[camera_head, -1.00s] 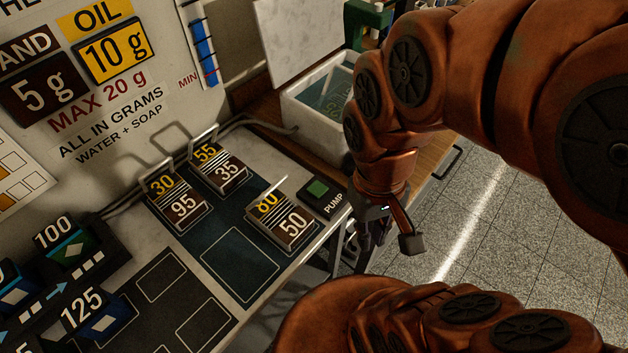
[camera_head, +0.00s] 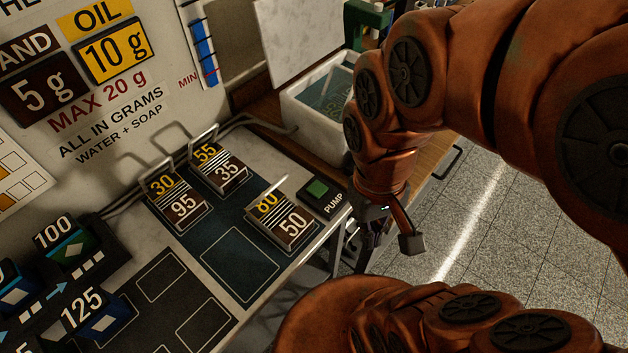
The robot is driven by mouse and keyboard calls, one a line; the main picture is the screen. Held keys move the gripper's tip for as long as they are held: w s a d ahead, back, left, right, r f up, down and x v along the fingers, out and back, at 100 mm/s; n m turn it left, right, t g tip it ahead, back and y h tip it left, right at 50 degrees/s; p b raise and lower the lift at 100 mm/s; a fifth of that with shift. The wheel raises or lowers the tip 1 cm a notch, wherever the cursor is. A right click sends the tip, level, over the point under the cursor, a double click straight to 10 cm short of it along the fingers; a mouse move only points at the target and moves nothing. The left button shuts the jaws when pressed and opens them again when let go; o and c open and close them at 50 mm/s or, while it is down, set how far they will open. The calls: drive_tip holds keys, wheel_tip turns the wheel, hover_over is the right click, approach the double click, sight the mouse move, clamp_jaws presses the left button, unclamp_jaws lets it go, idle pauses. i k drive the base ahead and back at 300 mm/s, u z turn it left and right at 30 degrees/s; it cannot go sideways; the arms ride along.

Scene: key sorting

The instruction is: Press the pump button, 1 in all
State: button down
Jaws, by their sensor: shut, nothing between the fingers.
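The pump button is a green square (camera_head: 317,188) on a small dark box (camera_head: 335,204) marked PUMP, at the right edge of the worktop. My gripper (camera_head: 364,262) hangs to the right of and below this box in the picture, past the worktop's edge, pointing down. Its dark fingers are shut and partly lost in shadow. It looks apart from the button, with nothing seen in it.
A block marked 80 and 50 (camera_head: 284,221) stands just left of the pump box. Blocks marked 30/95 (camera_head: 177,202) and 55/35 (camera_head: 219,168) stand farther left. A white open tank (camera_head: 322,140) with liquid is behind the button. Grey floor lies at the right.

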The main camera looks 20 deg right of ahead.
sight(317, 190)
drive_tip(key=z, duration=1.15)
drive_tip(key=k, duration=1.6)
drive_tip(key=u, duration=1.55)
drive_tip(key=i, duration=0.5)
drive_tip(key=u, duration=0.05)
